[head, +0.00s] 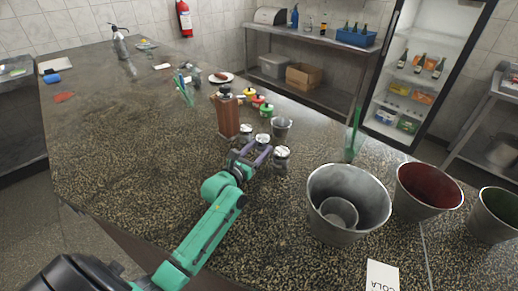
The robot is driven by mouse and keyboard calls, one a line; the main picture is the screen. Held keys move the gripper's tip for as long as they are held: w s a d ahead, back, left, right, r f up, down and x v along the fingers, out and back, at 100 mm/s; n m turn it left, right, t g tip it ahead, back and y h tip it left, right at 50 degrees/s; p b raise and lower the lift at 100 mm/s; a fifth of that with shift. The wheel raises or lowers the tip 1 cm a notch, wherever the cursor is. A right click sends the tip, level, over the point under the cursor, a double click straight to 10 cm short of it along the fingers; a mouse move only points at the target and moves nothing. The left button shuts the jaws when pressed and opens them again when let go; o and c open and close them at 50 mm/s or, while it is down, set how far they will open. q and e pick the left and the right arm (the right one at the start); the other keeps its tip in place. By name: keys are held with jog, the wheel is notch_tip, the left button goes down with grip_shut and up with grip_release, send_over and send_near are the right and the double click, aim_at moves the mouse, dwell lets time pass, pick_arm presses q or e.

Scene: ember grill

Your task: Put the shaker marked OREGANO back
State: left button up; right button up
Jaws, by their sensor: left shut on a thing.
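Small shakers with pale tops stand in a short row on the dark speckled counter (120,120). One shaker (246,129) is at the back left of the row and another shaker (282,154) is at the front right. Between them is a third shaker (263,138), at the fingertips of my left gripper (258,148). The gripper is shut on this shaker and partly hides it. Whether its base touches the counter I cannot tell. No marking on any shaker is readable, so I cannot tell which is OREGANO. My right gripper is not in view.
A brown wooden block (228,117) and a small metal cup (281,127) stand close behind the shakers. Red, yellow and green-topped items (260,103) are farther back. A large metal bucket (347,205) and a red-lined bucket (428,190) stand right. The counter's left is largely clear.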

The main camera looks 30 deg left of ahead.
pick_arm(q)
jog(key=o, duration=1.2)
jog(key=shift+o, duration=0.2)
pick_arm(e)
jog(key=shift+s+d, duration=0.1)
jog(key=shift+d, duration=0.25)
pick_arm(q)
jog(key=shift+r, duration=0.2)
jog(key=s, duration=0.3)
jog(key=s+b, duration=0.1)
jog(key=s, duration=0.3)
jog(key=s+a, duration=0.1)
jog(key=s, duration=0.3)
jog(key=shift+f, duration=0.25)
jog(key=shift+s+r, duration=0.15)
jog(key=shift+s, duration=0.35)
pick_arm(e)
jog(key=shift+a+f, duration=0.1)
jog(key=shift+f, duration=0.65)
